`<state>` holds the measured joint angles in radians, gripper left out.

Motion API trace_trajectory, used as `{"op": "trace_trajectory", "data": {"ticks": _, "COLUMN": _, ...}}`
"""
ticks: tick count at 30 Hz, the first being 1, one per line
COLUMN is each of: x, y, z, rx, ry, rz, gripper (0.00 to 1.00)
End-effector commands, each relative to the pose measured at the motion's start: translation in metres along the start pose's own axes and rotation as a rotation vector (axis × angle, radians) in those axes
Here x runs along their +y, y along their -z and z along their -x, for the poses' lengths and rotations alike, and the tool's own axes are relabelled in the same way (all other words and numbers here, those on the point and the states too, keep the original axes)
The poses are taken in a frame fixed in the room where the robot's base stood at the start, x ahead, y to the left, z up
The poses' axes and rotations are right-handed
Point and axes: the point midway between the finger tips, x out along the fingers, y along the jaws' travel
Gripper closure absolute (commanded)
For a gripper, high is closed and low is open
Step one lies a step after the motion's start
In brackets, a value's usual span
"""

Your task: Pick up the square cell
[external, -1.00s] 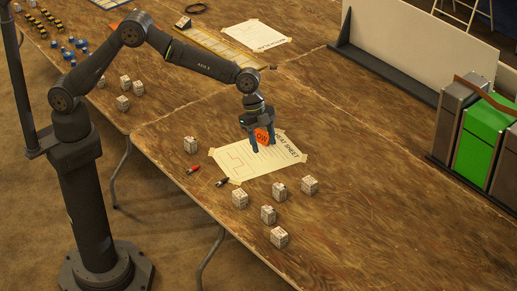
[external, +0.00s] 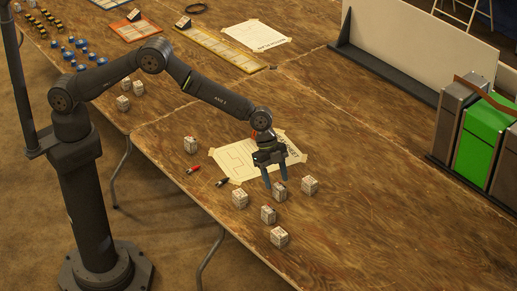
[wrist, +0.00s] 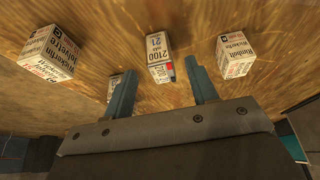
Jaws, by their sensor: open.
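Several small white printed block-shaped cells stand on the wooden table; I cannot tell for certain which one is the square cell. My gripper (external: 276,183) is open and points down over the group, with one cell (external: 280,192) at its fingers. In the wrist view a cell printed "2100" (wrist: 160,58) shows between the two open fingers (wrist: 160,72), not clamped. A larger-looking cell (wrist: 48,52) lies to the left and another (wrist: 235,55) to the right. A further cell (wrist: 114,85) is partly hidden behind the left finger.
Neighbouring cells stand close by in the external view: one to the right (external: 310,185), others nearer the front edge (external: 240,199). A taped paper sheet (external: 235,158) lies behind. A red clip (external: 193,170) is on the left.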

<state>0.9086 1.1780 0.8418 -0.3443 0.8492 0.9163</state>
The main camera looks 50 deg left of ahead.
Motion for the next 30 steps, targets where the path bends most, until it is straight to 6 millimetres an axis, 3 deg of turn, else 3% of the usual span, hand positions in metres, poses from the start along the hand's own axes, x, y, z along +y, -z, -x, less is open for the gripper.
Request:
{"op": "trace_trajectory", "data": {"ticks": 9, "x": -0.001, "y": 0.004, "z": -0.041, "rx": -0.002, "ry": 0.0, "rz": 0.001, "gripper": 0.47}}
{"op": "trace_trajectory", "data": {"ticks": 20, "x": -0.002, "y": 0.004, "z": -0.049, "rx": -0.001, "ry": 0.002, "rz": 0.001, "gripper": 0.47}}
{"op": "trace_trajectory", "data": {"ticks": 28, "x": -0.002, "y": 0.004, "z": -0.049, "rx": -0.001, "ry": 0.002, "rz": 0.001, "gripper": 0.98}}
{"op": "trace_trajectory", "data": {"ticks": 30, "x": -0.002, "y": 0.004, "z": -0.048, "rx": -0.001, "ry": 0.002, "rz": 0.001, "gripper": 0.99}}
